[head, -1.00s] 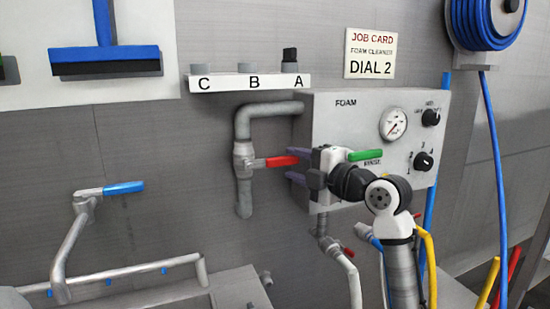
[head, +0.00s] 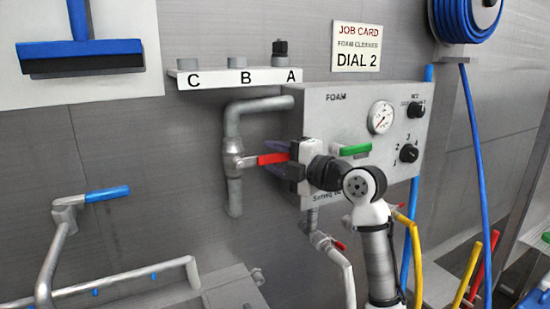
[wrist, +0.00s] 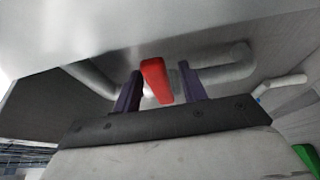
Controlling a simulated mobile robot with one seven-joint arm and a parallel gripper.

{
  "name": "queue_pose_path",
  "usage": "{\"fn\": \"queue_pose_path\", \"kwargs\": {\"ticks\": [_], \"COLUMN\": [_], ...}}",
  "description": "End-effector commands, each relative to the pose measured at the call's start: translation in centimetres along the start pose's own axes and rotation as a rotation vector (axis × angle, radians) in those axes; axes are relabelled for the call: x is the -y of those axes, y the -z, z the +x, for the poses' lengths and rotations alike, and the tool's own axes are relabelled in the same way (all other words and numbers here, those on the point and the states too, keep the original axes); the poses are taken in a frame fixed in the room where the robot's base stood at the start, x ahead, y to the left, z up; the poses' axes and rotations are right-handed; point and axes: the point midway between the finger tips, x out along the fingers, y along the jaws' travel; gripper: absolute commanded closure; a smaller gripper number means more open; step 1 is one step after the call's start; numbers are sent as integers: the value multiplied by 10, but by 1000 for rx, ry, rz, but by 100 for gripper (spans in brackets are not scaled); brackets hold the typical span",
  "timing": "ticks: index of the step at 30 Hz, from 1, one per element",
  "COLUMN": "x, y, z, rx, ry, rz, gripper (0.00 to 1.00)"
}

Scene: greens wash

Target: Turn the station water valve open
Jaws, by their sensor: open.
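The water valve (head: 232,161) sits on a grey pipe left of the foam box in the head view. Its red lever (head: 272,159) points sideways to the right, across the vertical pipe. My gripper (head: 275,157) is open, with its purple fingers reaching left around the lever's free end, one above and one below. In the wrist view the red lever (wrist: 156,80) stands between the two fingers, with a gap visible on each side. It does not look gripped. The lever's tip is partly hidden by the gripper in the head view.
The foam box (head: 350,105) with gauge, knobs and a green lever (head: 351,150) is close behind and right of my gripper. A labelled shelf (head: 235,78) is above. A blue-handled tap (head: 107,194) is at left. A small red-handled valve (head: 339,245) is below.

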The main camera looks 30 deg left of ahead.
Motion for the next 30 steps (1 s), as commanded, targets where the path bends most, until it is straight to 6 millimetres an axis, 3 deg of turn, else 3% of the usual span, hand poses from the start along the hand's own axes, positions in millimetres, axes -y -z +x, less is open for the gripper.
{"fn": "queue_pose_path", "kwargs": {"ticks": [1,10,22,30], "x": [0,0,-1,-12], "y": [0,0,0,1], "z": [0,0,0,1], "rx": [0,0,0,0], "ry": [0,0,8,57], "rz": [0,0,-19,-140], "gripper": [61,100,100,100]}}
